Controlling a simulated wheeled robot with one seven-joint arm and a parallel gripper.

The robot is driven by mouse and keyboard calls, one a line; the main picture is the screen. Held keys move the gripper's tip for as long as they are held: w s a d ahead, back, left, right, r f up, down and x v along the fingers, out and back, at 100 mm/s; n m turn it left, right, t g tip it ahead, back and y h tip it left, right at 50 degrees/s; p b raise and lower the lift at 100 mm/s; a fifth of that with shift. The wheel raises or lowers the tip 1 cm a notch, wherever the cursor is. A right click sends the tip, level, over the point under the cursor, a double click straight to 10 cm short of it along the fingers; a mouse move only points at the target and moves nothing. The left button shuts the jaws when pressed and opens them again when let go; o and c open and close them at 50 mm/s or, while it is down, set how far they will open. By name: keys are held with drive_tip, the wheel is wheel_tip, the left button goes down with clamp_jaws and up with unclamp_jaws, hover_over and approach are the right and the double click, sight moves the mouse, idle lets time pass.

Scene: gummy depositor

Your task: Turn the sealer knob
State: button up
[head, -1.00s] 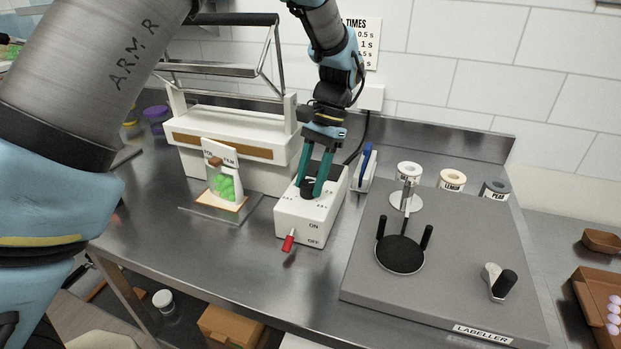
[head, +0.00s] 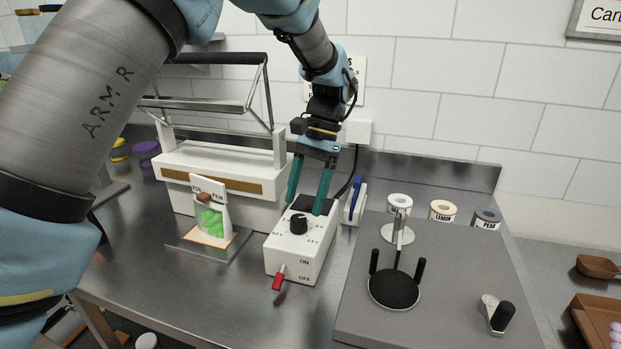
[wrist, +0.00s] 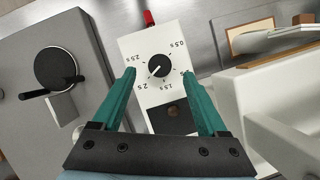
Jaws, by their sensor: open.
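The sealer knob (head: 298,223) is a round black dial with a white pointer line, on top of a white control box (head: 284,250). In the wrist view the knob (wrist: 161,66) sits inside a ring of time marks, and its pointer line slants toward the lower left, near the 2 s mark. My gripper (head: 304,207) is open, with teal fingers spread wide above the box. In the wrist view the fingertips of my gripper (wrist: 159,72) lie on either side of the knob, apart from it. A red ON/OFF lever (head: 279,278) is on the box's front.
The white sealer (head: 240,178) with its raised bar stands left of the box. A pouch of green gummies (head: 211,219) stands before it. The grey labeller (head: 440,270) is to the right. A blue-handled tool (head: 356,196) stands between box and labeller.

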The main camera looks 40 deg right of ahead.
drive_tip(key=b+v, duration=0.1)
drive_tip(key=v, duration=0.6)
drive_tip(key=shift+f, duration=0.1)
